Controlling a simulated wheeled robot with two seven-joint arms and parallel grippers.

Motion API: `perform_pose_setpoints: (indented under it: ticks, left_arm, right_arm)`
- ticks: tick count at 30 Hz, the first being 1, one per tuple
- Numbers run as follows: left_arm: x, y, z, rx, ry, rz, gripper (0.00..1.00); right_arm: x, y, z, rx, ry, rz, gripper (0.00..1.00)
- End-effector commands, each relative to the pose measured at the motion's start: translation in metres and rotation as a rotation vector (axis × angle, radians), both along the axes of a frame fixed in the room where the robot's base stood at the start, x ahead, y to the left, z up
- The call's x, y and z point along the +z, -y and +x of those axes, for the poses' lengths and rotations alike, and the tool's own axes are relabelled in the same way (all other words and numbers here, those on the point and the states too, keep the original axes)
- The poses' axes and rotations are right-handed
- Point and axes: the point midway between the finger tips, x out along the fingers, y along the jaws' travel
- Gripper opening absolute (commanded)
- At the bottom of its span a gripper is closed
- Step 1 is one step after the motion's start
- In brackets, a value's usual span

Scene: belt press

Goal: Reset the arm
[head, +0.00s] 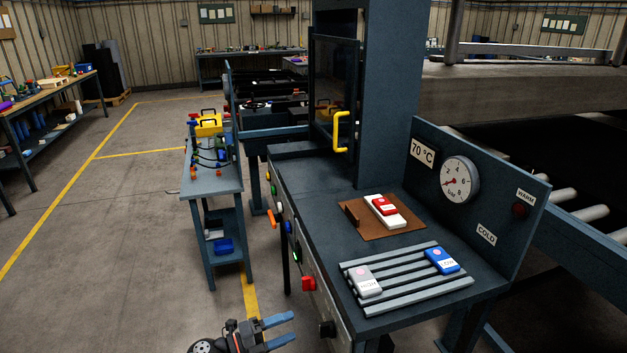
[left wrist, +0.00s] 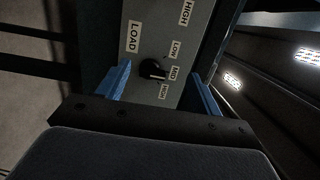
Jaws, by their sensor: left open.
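My left gripper (head: 279,331) shows at the bottom of the head view, left of the press bench's front panel. Its two blue fingers are apart with nothing between them. In the left wrist view the open fingers (left wrist: 160,88) frame a black rotary knob (left wrist: 152,69) on a grey panel, with LOW, MID and HIGH labels and a LOAD label. The fingers look clear of the knob, though the exact gap is hard to tell. My right gripper is in neither view.
The press bench (head: 330,216) carries a brown board (head: 408,228) with a red and white block, and a slatted rack (head: 420,293) with grey and blue blocks. A yellow handle (head: 336,131) is on the guard.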

Motion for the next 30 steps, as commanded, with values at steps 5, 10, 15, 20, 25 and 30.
perform_pose_setpoints:
  ticks: [5, 10, 15, 20, 25, 30]
  left_arm:
    - [0.004, -0.028, 0.042, 0.272, -0.069, -0.064, 0.66]
    - [0.008, -0.073, 0.081, 0.554, -0.167, -0.133, 0.66]
    - [0.011, -0.118, 0.110, 0.834, -0.295, -0.216, 0.66]
    - [-0.008, -0.153, 0.113, 1.088, -0.484, -0.291, 0.66]
    - [-0.060, -0.172, 0.081, 1.336, -0.783, -0.343, 0.66]
    - [-0.130, -0.164, 0.011, 1.519, -1.152, -0.354, 0.66]
  right_arm:
    - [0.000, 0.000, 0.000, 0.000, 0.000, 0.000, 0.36]
    - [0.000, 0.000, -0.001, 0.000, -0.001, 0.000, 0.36]
    - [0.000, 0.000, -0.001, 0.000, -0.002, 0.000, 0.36]
    - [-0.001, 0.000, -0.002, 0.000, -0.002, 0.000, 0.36]
    - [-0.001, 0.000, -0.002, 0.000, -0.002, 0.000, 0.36]
    - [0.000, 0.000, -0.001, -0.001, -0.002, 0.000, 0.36]
